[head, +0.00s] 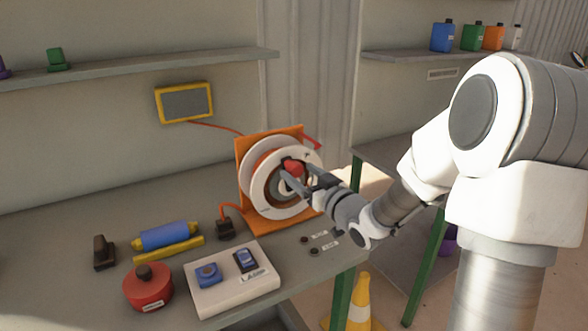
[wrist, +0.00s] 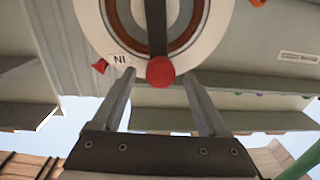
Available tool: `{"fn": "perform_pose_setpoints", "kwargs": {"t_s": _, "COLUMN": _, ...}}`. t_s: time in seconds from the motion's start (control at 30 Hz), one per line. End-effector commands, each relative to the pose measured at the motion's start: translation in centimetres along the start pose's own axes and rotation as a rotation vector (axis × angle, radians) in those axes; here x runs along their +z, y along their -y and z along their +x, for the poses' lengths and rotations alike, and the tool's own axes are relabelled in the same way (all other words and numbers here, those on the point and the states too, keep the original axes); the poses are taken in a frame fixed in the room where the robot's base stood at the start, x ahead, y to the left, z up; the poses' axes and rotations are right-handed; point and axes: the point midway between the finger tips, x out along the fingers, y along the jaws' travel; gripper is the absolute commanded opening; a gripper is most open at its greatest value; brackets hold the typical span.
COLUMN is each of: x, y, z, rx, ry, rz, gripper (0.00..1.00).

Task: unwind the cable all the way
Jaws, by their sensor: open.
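The cable reel (head: 262,160) stands on the bench with white round flanges on an orange stand. Its red crank knob (head: 293,166) is at the upper part of the front face. In the wrist view the red knob (wrist: 160,72) ends a dark crank arm (wrist: 156,28). My gripper (head: 290,172) is open at the reel's face. The wrist view shows its fingers (wrist: 160,75) apart, one on each side of the knob, with gaps at both sides. The orange cable (head: 231,206) leaves the reel's lower left towards a black plug (head: 225,229). The amount of cable left on the drum is hard to tell.
A switch box (head: 232,280) marked LAMP, a red round object (head: 148,287), a blue roller (head: 165,235) and a black stamp-like object (head: 104,252) lie on the bench left of my arm. A yellow-framed screen (head: 184,102) hangs on the wall. A cone (head: 359,300) stands below the bench.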

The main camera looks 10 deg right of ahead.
Motion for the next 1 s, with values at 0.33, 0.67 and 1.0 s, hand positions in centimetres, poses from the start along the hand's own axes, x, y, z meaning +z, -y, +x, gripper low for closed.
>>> {"fn": "perform_pose_setpoints", "kwargs": {"t_s": 0.33, "x": 0.0, "y": 0.1, "z": 3.3, "rx": 0.0, "ry": 0.001, "rz": 0.001, "gripper": 0.76}}
{"fn": "perform_pose_setpoints", "kwargs": {"t_s": 0.67, "x": 0.0, "y": 0.0, "z": 3.4, "rx": 0.0, "ry": 0.0, "rz": 0.0, "gripper": 0.64}}
{"fn": "perform_pose_setpoints", "kwargs": {"t_s": 1.0, "x": 0.0, "y": 0.0, "z": 3.3, "rx": 0.0, "ry": 0.0, "rz": 0.0, "gripper": 0.03}}
